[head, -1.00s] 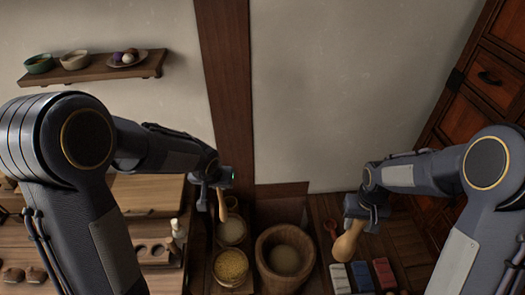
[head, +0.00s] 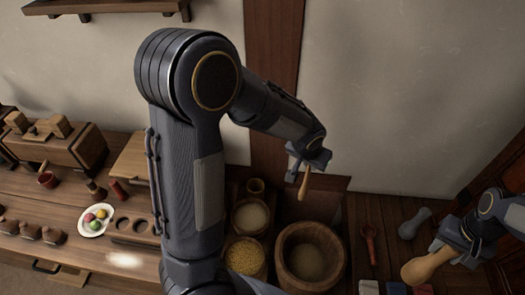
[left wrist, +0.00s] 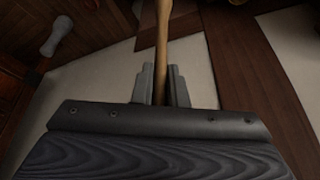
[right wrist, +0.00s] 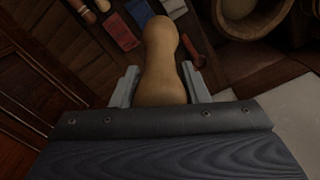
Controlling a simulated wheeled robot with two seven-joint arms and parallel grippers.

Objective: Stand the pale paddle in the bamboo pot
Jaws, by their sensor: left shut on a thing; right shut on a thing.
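My left gripper (head: 308,165) is shut on a tan wooden piece, which I take for the pale paddle (head: 305,186). It hangs down near the back of the large mortar; the left wrist view shows its straight shaft (left wrist: 163,45) between the fingers. My right gripper (head: 452,255) is shut on a smooth tan wooden mallet-like thing (head: 425,267), seen also in the right wrist view (right wrist: 160,65).
The wooden mortar (head: 335,240) stands in the middle, beside tubs of white grain (head: 251,216) and yellow grain (head: 245,256). A red ladle (head: 369,240), a grey dumbbell-shaped piece (head: 414,223) and coloured blocks lie to the right. A plate of coloured balls (head: 95,219) is at left.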

